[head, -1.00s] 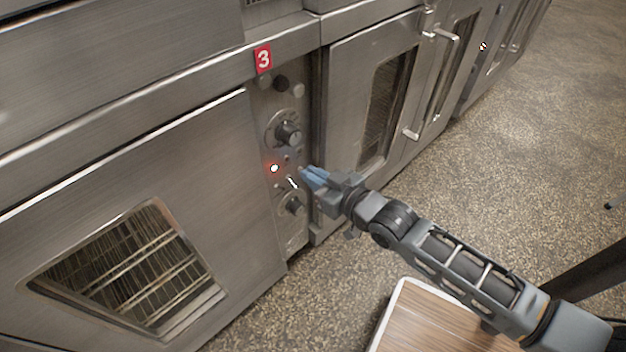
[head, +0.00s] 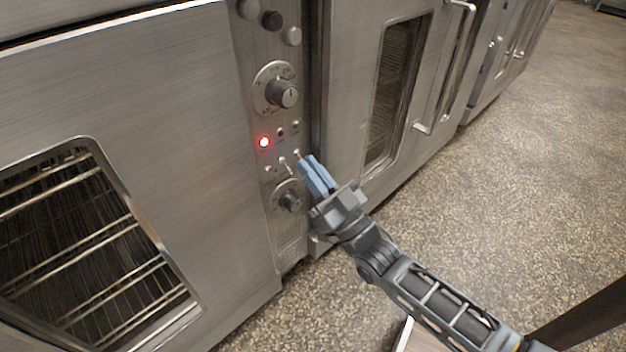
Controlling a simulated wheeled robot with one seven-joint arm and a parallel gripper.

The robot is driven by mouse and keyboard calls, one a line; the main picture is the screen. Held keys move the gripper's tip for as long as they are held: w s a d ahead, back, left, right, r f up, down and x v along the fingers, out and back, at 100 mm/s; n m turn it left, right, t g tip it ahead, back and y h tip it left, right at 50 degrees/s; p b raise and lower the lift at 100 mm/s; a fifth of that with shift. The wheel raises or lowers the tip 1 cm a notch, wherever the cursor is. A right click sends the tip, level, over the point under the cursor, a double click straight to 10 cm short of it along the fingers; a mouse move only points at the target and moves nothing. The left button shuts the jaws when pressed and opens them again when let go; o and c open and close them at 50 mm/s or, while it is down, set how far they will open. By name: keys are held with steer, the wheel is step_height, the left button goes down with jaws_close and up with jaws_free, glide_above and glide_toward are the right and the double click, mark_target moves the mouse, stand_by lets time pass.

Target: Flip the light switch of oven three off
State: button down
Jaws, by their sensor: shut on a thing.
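The control panel (head: 274,110) of the oven is a narrow upright metal strip. It has a glowing red lamp (head: 264,142) and small toggle switches beside and below it. One bright toggle lever (head: 284,164) shows left of my fingertips. Another small switch lever (head: 297,154) is right at the tips of my gripper (head: 304,161). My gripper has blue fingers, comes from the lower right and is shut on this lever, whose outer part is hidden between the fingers. No lettering on the switches is readable.
A large knob (head: 283,93) sits above the switches and a smaller knob (head: 290,200) just below. A windowed oven door (head: 180,120) is on the left, another door (head: 345,100) on the right with a long handle (head: 445,65). The speckled floor (head: 530,180) is open at right.

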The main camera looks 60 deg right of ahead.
steer(key=shift+f+t, duration=0.15)
steer(key=shift+t, duration=0.15)
stand_by(0.4)
steer(key=c, duration=1.2)
jaws_free()
steer(key=shift+c, duration=0.2)
steer(key=p+v, duration=0.1)
steer(key=v, duration=0.6)
steer(key=shift+s+f, duration=0.25)
steer(key=shift+a, duration=0.1)
